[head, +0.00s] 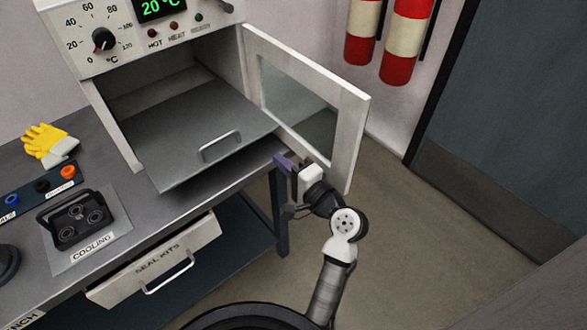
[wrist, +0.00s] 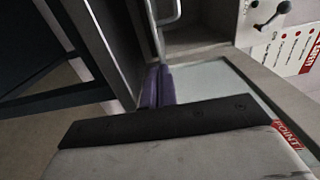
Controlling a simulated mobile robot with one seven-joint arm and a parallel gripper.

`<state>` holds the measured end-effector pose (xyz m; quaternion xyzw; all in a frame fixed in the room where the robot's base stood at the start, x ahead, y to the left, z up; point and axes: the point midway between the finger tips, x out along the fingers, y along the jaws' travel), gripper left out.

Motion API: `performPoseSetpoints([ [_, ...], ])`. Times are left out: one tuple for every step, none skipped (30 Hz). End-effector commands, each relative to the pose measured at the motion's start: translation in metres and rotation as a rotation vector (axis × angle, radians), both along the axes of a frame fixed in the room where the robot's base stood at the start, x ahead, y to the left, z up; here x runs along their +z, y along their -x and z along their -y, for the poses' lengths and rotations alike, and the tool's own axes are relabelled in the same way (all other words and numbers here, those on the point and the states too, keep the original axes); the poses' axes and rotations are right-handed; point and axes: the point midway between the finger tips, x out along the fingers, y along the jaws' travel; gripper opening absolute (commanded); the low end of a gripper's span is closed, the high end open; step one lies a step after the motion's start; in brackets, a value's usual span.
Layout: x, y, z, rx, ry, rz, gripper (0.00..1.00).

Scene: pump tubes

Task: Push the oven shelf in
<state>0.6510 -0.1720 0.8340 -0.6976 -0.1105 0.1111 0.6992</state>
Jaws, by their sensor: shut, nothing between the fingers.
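The oven shelf (head: 185,135) is a flat grey metal sheet sticking out of the front of the oven, with a bar handle (head: 220,146) near its front edge. The oven door (head: 312,105), white with a glass window, stands swung open to the right of the shelf. My gripper (head: 282,160) has purple fingers and is shut and empty. It is just right of the shelf's front right corner, near the bottom of the door. In the wrist view the purple fingers (wrist: 159,85) are together, with the handle (wrist: 161,22) beyond them. I cannot tell whether they touch the shelf.
The oven's control panel (head: 140,35) is above the opening. On the bench are a yellow glove (head: 48,142) and a black cooling block (head: 76,219). A drawer marked seal kits (head: 155,262) stands open below. Red and white cylinders (head: 402,42) hang on the wall. Floor at right is clear.

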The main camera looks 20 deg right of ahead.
Motion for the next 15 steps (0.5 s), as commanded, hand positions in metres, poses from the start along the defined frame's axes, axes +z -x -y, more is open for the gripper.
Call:
performPoseSetpoints([
  [0.003, -0.012, -0.005, 0.004, 0.000, 0.001, 0.00],
  [0.004, -0.018, -0.006, 0.003, 0.001, 0.001, 0.00],
  [0.003, -0.026, -0.009, 0.004, 0.000, 0.001, 0.00],
  [0.003, -0.031, -0.011, 0.003, 0.001, 0.000, 0.00],
  [0.003, -0.036, -0.012, 0.002, 0.002, 0.002, 0.00],
  [0.004, -0.043, -0.014, 0.003, 0.001, 0.001, 0.00],
  [0.003, -0.047, -0.016, 0.002, 0.001, 0.001, 0.00],
  [0.003, -0.051, -0.017, 0.002, 0.002, 0.001, 0.00],
  [0.002, -0.056, -0.019, 0.002, 0.002, 0.001, 0.00],
  [0.002, -0.059, -0.020, 0.001, 0.002, 0.001, 0.00],
  [0.002, -0.062, -0.020, 0.001, 0.002, 0.002, 0.00],
  [0.002, -0.065, -0.021, 0.001, 0.002, 0.002, 0.00],
  [0.002, -0.067, -0.022, 0.001, 0.002, 0.002, 0.00],
  [0.002, -0.068, -0.022, 0.001, 0.002, 0.002, 0.00],
  [0.001, -0.070, -0.023, 0.000, 0.002, 0.001, 0.00],
])
